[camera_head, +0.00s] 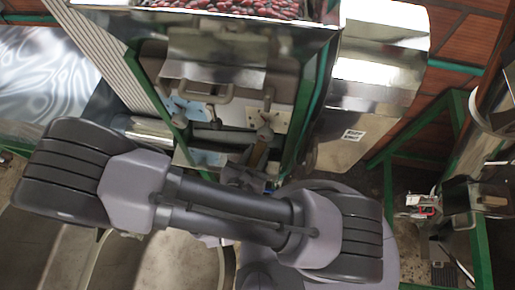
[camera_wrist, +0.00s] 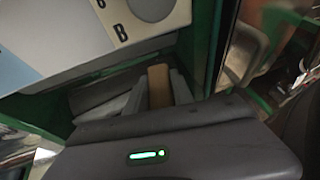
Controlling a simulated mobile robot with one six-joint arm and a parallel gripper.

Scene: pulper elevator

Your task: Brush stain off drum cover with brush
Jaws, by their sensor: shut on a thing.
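My gripper (camera_wrist: 157,94) shows in the wrist view, with its fingers on both sides of a light-brown wooden piece (camera_wrist: 159,80) that looks like the brush handle. The brush's bristles are hidden. In the head view the brown handle (camera_head: 261,152) shows just above my arm, below the metal hopper front; my arm hides most of the gripper there. A shiny curved metal cover (camera_head: 382,42), probably the drum cover, is at the upper right of the head view. I cannot make out a stain on it.
A hopper of red cherries (camera_head: 240,8) is at the top. A panel with blue and cream plates (camera_head: 190,108) is close to the gripper, between green frame posts (camera_head: 300,110). A green stand with a small device (camera_head: 425,208) is at the right.

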